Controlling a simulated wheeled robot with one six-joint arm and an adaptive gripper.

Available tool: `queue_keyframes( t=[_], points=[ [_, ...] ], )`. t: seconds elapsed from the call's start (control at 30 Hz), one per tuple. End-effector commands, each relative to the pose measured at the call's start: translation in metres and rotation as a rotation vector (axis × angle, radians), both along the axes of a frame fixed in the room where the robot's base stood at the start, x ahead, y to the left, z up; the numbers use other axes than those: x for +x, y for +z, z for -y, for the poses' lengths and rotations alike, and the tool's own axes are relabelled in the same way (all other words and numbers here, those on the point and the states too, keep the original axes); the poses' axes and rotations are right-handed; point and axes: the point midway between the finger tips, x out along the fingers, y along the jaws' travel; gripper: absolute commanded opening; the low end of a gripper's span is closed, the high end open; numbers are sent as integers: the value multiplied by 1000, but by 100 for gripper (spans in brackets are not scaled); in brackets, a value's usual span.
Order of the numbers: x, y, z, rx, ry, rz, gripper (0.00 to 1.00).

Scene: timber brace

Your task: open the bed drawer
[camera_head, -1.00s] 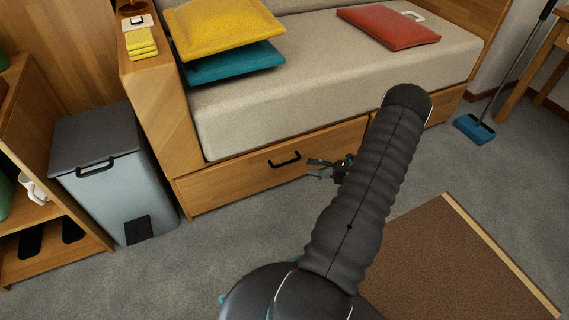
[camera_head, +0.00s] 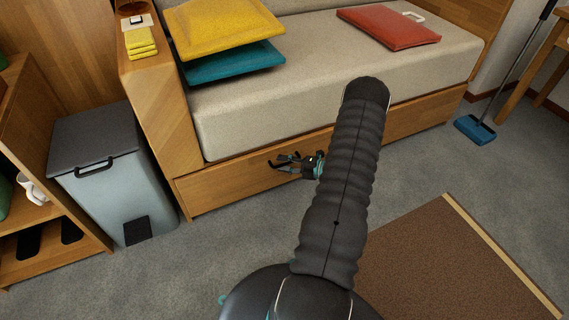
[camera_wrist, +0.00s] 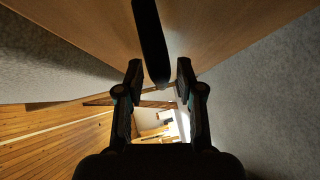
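The bed drawer (camera_head: 225,187) is the wooden front under the seat and looks shut, flush with the frame. Its black handle (camera_head: 273,161) is partly covered by my gripper (camera_head: 285,164) in the head view. In the wrist view the handle (camera_wrist: 150,35) is a dark bar running down from the top edge, its lower end between the two fingertips. My gripper (camera_wrist: 160,70) is open, with a gap on either side of the bar. The drawer's wood face (camera_wrist: 225,35) shows behind the handle.
A grey bin (camera_head: 110,180) stands left of the drawer, close to its left end. A brown rug (camera_head: 440,265) lies at the right front. Grey carpet is free in front of the drawer. Cushions (camera_head: 225,30) lie on the seat above.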

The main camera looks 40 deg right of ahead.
Motion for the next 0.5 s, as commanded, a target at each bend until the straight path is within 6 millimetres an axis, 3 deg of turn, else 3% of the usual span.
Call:
queue_keyframes(
  t=[0.07, 0.2, 0.5],
  points=[
    [0, 0, 0, 0, 0, 0, 32],
    [0, 0, 0, 0, 0, 0, 0],
    [-1, 1, 0, 0, 1, 1, 0]
  ],
)
